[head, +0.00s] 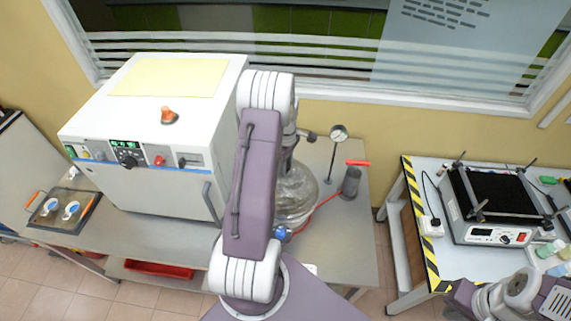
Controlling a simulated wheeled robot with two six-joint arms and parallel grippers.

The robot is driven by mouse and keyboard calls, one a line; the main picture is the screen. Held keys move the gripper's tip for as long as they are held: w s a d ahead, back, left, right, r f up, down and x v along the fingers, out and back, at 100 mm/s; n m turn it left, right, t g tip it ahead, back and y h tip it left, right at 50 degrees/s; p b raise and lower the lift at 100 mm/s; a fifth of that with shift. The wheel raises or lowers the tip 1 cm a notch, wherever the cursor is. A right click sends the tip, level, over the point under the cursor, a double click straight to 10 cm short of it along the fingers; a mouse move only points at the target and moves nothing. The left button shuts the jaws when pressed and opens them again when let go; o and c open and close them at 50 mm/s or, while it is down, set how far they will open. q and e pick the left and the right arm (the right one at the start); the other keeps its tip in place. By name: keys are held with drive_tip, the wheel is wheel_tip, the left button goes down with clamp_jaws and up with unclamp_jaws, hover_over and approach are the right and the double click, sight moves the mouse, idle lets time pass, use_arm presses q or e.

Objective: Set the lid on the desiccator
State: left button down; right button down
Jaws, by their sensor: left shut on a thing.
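The desiccator (297,207) is a round clear glass vessel on the grey bench, partly hidden behind my left arm. A clear glass lid (297,178) shows at its top, below my left gripper. The glass edges blend, so I cannot tell whether the lid touches the rim or hangs just above it. My left gripper (292,150) is over the vessel, shut on the lid; its fingertips are mostly hidden by my arm. My right arm shows at the lower right, over the floor and the other table's edge, with its fingers out of view.
A blue fitting (282,233) and red hose (326,200) are beside the vessel. A dark cylinder with a red handle (351,182) and a gauge on a stand (338,133) stand to the right. A white oven (150,130) fills the left. A hotplate (496,210) stands on the right table.

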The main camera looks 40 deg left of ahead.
use_arm(q)
drive_tip(key=shift+f, duration=0.5)
drive_tip(key=shift+f+b, duration=0.55)
drive_tip(key=shift+f, duration=0.05)
drive_tip(key=c, duration=0.9)
unclamp_jaws()
drive_tip(key=shift+r, duration=0.1)
drive_tip(key=shift+r+b, duration=0.3)
drive_tip(key=shift+r, duration=0.05)
wheel_tip(320, 180, up, 8)
drive_tip(key=shift+d+f+b, duration=0.1)
drive_tip(key=shift+b, duration=1.05)
drive_tip(key=shift+r, duration=0.3)
